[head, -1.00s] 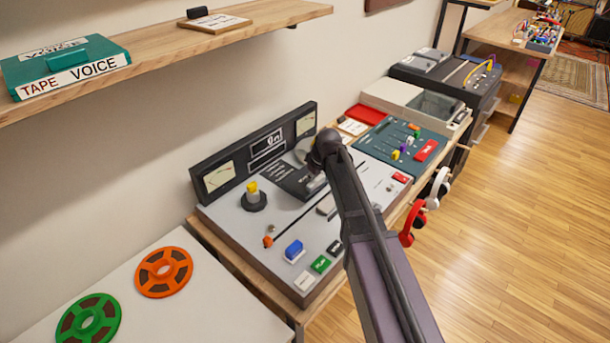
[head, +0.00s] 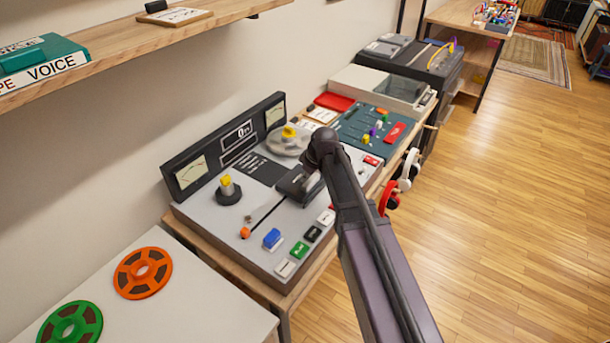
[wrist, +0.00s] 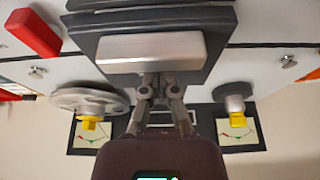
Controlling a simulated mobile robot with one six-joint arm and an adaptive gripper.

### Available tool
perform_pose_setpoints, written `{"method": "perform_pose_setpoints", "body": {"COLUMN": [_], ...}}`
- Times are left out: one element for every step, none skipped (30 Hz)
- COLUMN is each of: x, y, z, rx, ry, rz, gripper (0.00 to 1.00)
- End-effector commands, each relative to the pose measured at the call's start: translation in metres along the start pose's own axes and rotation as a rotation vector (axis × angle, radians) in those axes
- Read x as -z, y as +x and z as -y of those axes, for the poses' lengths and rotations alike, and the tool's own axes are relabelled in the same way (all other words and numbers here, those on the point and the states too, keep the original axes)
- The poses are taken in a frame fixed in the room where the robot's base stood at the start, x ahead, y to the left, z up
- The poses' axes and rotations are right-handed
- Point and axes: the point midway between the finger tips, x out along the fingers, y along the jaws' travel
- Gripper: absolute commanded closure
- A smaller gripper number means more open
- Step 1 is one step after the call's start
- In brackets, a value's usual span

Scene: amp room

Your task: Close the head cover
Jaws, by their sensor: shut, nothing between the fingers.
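The head cover is a dark block (head: 292,183) in the middle of the tape machine's grey deck (head: 285,220). In the wrist view it is a dark slab with a pale silver plate (wrist: 150,48) along one face. My gripper (wrist: 160,82) is shut and empty, its fingertips at the edge of the silver plate. Whether they touch it I cannot tell. In the head view my dark wrist hangs over the cover and hides part of it and most of my gripper. The cover's exact tilt is unclear.
A yellow-topped spindle (head: 228,190) and a grey round hub (head: 288,141) stand on either side of the cover. Several coloured buttons (head: 299,250) line the front. A teal mixer (head: 366,124) is to the right. A wooden shelf (head: 130,50) overhangs at upper left.

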Motion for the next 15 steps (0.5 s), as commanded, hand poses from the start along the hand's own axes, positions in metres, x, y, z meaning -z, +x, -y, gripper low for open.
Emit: {"method": "perform_pose_setpoints", "body": {"x": [-0.0022, -0.0022, -0.0023, -0.0023, -0.0024, -0.0024, -0.0024, -0.0023, -0.0023, -0.0021, -0.0020, -0.0020, -0.0021, -0.0016, -0.0011], "y": [-0.0004, -0.0004, -0.0004, -0.0003, -0.0003, -0.0002, -0.0001, 0.0000, 0.0001, 0.0002, 0.0002, 0.0003, 0.0003, 0.0005, 0.0008], "z": [0.0021, 0.0027, 0.0032, 0.0034, 0.0037, 0.0039, 0.0042, 0.0045, 0.0050, 0.0055, 0.0060, 0.0065, 0.0066, 0.0073, 0.0077], "rx": [0.000, 0.000, 0.001, 0.001, 0.001, 0.001, 0.000, 0.000, 0.001, 0.001, 0.002, 0.002, 0.002, 0.003, 0.003], "ry": [-0.003, -0.005, -0.006, -0.007, -0.007, -0.008, -0.008, -0.009, -0.010, -0.010, -0.011, -0.011, -0.011, -0.012, -0.012], "rz": [0.005, 0.006, 0.007, 0.007, 0.008, 0.009, 0.010, 0.011, 0.011, 0.012, 0.012, 0.012, 0.013, 0.013, 0.013], "gripper": [1.00, 1.00, 1.00, 1.00, 1.00, 1.00, 1.00, 1.00, 1.00, 1.00, 1.00, 1.00, 1.00, 1.00, 1.00]}}
